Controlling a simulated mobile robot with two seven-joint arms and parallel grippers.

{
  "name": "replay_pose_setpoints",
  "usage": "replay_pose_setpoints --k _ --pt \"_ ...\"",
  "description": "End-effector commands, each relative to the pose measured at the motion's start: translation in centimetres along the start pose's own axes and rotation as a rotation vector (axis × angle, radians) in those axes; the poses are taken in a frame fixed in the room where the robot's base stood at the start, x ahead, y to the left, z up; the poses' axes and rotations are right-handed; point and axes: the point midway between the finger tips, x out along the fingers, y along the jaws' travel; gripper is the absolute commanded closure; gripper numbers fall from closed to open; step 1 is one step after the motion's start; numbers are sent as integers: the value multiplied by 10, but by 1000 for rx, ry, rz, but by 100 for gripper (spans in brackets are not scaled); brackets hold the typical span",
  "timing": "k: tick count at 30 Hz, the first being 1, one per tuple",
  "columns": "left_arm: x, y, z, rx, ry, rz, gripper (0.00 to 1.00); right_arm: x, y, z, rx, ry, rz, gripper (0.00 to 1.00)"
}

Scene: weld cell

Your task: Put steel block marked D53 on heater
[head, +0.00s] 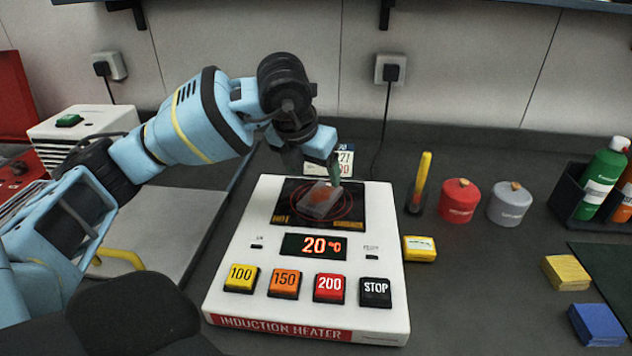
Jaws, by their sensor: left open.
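The white induction heater (225,292) stands on the bench in the middle of the head view. Its display (315,246) reads 20 °C. A small steel block (320,202) rests on the heater's dark plate (284,208), over the red rings. Its marking is not readable from here. My left gripper (322,175) is just above and behind the block, pointing down, and is open. Part of the gap between its fingers is hidden. My right gripper is not in view.
A red canister (459,200), a grey canister (509,203) and a yellow upright tool (420,180) stand right of the heater. A small yellow box (419,249) sits by its right edge. Bottles in a dark caddy (566,197) stand far right.

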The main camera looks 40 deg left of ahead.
Motion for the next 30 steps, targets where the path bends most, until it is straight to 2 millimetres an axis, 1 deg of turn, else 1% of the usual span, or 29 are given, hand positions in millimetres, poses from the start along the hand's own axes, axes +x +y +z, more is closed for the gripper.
replay_pose_setpoints --k 1,3,6,9,14,30 --pt "-11 0 1 1 -4 -2 24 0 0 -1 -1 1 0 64" --pt "-21 0 1 1 -4 -1 24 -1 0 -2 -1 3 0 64" --pt "-33 0 1 1 -2 -2 24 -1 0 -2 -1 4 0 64" --pt "-40 0 0 1 -2 0 24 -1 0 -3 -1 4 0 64" --pt "-43 0 0 1 0 0 24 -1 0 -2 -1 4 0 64" --pt "-42 0 0 1 0 0 24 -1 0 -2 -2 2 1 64"
